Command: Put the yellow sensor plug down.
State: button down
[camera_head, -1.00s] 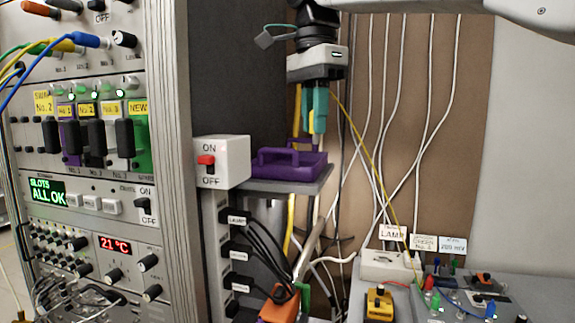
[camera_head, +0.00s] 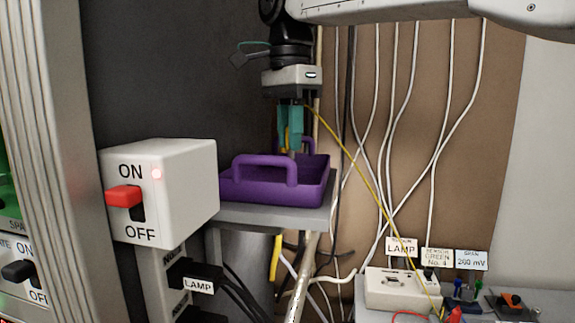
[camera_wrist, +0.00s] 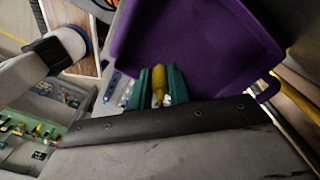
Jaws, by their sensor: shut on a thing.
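My gripper (camera_head: 290,128) points down with green fingers, above the back part of the purple tray (camera_head: 255,188) in the head view. It is shut on the yellow sensor plug (camera_wrist: 159,86), which shows between the fingers in the wrist view. In the head view the plug is mostly hidden by the fingers. A thin yellow cable (camera_head: 350,157) runs from the gripper down to the right. The purple tray has raised handles and also shows in the wrist view (camera_wrist: 190,40). I cannot tell whether the plug touches the tray.
The tray sits on a grey shelf (camera_head: 270,213). A white switch box (camera_head: 175,190) with a red lever stands close on its left. White cables (camera_head: 400,130) hang on the brown wall behind. A lamp socket box (camera_head: 390,290) is at lower right.

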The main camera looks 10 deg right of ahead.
jog(key=shift+f, duration=2.6)
jog(key=shift+f, duration=0.15)
jog(key=shift+f, duration=0.15)
jog(key=c, duration=1.3)
grip_release()
notch_tip(320, 180, up, 13)
jog(key=shift+f, duration=0.15)
jog(key=shift+s, duration=0.1)
